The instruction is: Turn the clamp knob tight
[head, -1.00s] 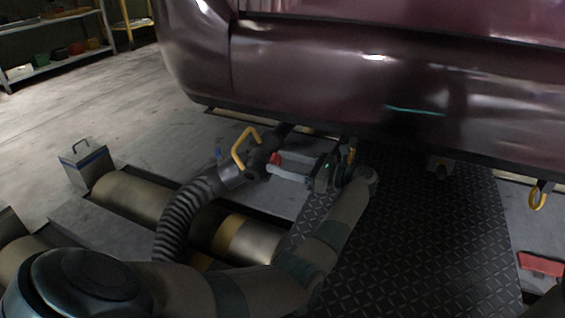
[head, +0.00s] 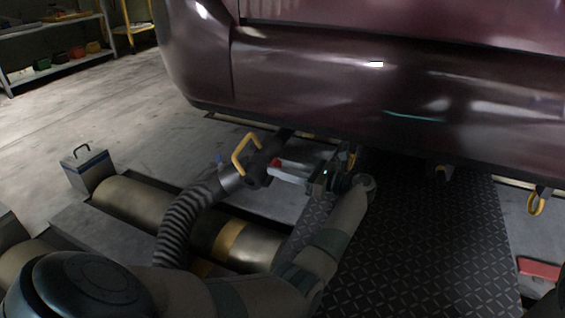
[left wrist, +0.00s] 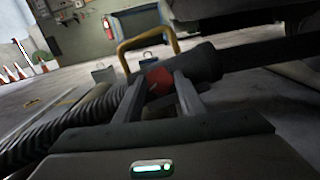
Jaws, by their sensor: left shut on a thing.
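The red clamp knob (left wrist: 159,81) sits between the two fingers of my left gripper (left wrist: 160,97) in the left wrist view, and the gripper is shut on it. In the head view the left gripper (head: 278,168) reaches left under the car's edge, and the knob (head: 275,163) shows only as a bit of red at its fingertips. The clamp is on a dark exhaust nozzle (head: 256,172) with a yellow handle (head: 240,152). A ribbed grey hose (head: 185,220) runs down from it. The clamp itself is mostly hidden. My right gripper is not in view.
The maroon car body (head: 330,75) overhangs the work area. Brass-coloured rollers (head: 130,203) lie in the floor at left. A grey box (head: 88,168) with a handle stands behind them. A dark tread plate (head: 410,240) covers the floor at right, and a yellow hook (head: 537,202) hangs there.

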